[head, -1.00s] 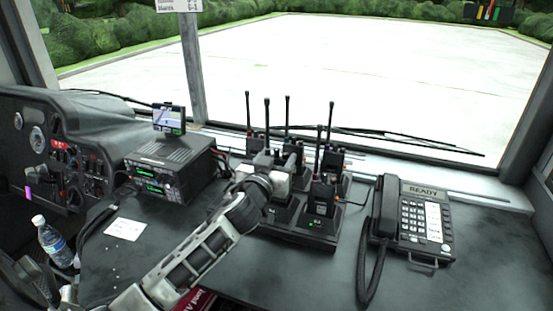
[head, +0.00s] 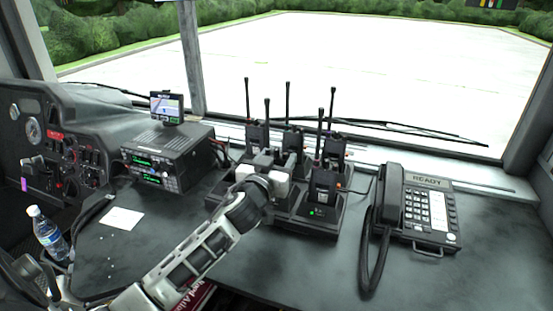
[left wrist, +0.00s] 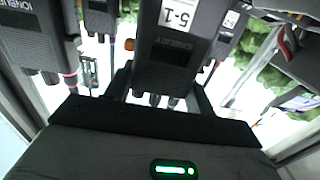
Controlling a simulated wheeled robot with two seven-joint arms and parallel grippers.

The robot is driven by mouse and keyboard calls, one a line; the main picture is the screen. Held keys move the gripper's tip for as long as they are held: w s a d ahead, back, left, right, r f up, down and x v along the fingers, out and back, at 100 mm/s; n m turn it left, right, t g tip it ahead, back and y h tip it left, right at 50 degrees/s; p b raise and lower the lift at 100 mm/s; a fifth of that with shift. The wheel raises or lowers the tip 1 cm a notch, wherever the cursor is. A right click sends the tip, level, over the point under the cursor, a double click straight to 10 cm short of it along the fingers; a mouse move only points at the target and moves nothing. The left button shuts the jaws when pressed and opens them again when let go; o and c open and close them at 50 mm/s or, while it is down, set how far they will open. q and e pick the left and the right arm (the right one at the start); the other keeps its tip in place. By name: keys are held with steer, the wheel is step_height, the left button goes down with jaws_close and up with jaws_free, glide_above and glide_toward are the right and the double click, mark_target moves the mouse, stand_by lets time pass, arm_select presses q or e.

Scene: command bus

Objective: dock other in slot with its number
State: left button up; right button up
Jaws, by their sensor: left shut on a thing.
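My left gripper (head: 272,165) is over the left front part of the black multi-slot charger (head: 293,222). It is shut on a black two-way radio, whose upright antenna (head: 267,115) shows above it; the gripper hides most of the radio's body. In the left wrist view a black radio (left wrist: 172,65) with a small white label appears upside down at the centre, between dark finger-like parts. Other radios stand in the charger, including one at front right (head: 322,188) by a green light. I cannot tell whether the held radio touches its slot. Slot numbers are not readable. My right gripper is not in view.
A desk phone (head: 428,210) with a coiled cord is right of the charger. A radio unit (head: 165,158) with a small screen (head: 167,107) stands left. A white card (head: 121,219) and a water bottle (head: 47,230) are further left. Neighbouring antennas stand close to my gripper.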

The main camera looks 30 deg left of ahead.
arm_select(q)
steer(key=shift+f, duration=0.2)
stand_by(0.7)
steer(key=o, duration=1.3)
steer(key=shift+o, duration=1.1)
steer(key=shift+f, duration=0.15)
steer(key=shift+s, duration=0.15)
steer(key=b+v, duration=0.2)
steer(key=v, duration=1.3)
steer(key=shift+s, duration=0.4)
